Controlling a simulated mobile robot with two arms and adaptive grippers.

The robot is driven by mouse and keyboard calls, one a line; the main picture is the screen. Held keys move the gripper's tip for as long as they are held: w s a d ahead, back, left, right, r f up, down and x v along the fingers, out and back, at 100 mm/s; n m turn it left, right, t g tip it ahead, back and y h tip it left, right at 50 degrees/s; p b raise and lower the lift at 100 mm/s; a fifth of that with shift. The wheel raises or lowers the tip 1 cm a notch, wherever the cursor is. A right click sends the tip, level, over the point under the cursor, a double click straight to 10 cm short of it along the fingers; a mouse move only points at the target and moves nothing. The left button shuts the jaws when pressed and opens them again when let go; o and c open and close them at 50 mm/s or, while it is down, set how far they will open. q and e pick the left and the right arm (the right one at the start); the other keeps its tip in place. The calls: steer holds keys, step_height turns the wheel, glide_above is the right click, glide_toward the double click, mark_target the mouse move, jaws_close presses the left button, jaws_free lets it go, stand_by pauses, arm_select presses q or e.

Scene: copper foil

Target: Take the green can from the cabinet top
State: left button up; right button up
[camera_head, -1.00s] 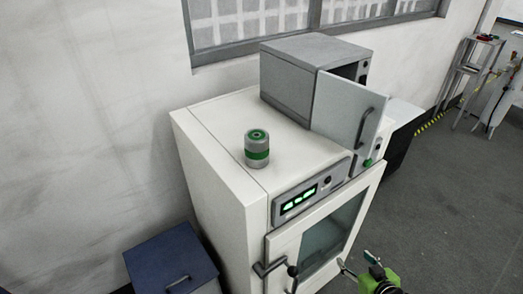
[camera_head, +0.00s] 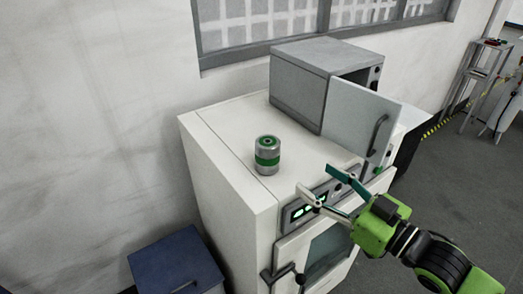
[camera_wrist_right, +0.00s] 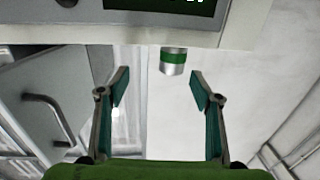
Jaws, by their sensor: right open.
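The green can (camera_head: 267,156), silver with green bands and a green top, stands upright on the white cabinet top (camera_head: 228,142), near its front left part. My right gripper (camera_head: 319,182) is open and empty, above the cabinet's front edge, to the right of the can and apart from it. In the right wrist view the can (camera_wrist_right: 173,61) shows beyond the open fingers (camera_wrist_right: 158,90), between them and nearer the right finger. My left gripper is not in view.
A grey box oven (camera_head: 315,80) with its door (camera_head: 360,118) swung open stands behind and right of the can. The cabinet's control panel (camera_head: 300,212) is below my right gripper. A blue box (camera_head: 175,262) stands on the floor at left. The cabinet top left of the can is clear.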

mark_target(276, 156)
steer(key=shift+y, duration=0.5)
steer(key=p+x, duration=0.1)
steer(key=x, duration=0.2)
steer(key=r+p+x, duration=0.1)
steer(key=x, duration=0.1)
steer(key=s+a+x, duration=0.1)
steer(key=x, duration=0.2)
steer(key=shift+w+a+r+p, duration=0.15)
steer(key=shift+w+a+p, duration=0.05)
steer(key=shift+a+p, duration=0.2)
steer(key=shift+w+a+r+p, duration=0.1)
steer(key=shift+w+a+p, duration=0.15)
steer(key=shift+a+p, duration=0.05)
steer(key=shift+n, duration=0.3)
steer(key=p+x, duration=0.1)
steer(key=x, duration=0.1)
steer(key=p+x, duration=0.1)
steer(key=x, duration=0.1)
steer(key=shift+s+a, duration=0.15)
steer(key=shift+a, duration=0.4)
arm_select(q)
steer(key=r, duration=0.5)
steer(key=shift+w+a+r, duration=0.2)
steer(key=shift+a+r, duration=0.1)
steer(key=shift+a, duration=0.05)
arm_select(e)
steer(key=shift+d, duration=0.1)
steer(key=c, duration=1.4)
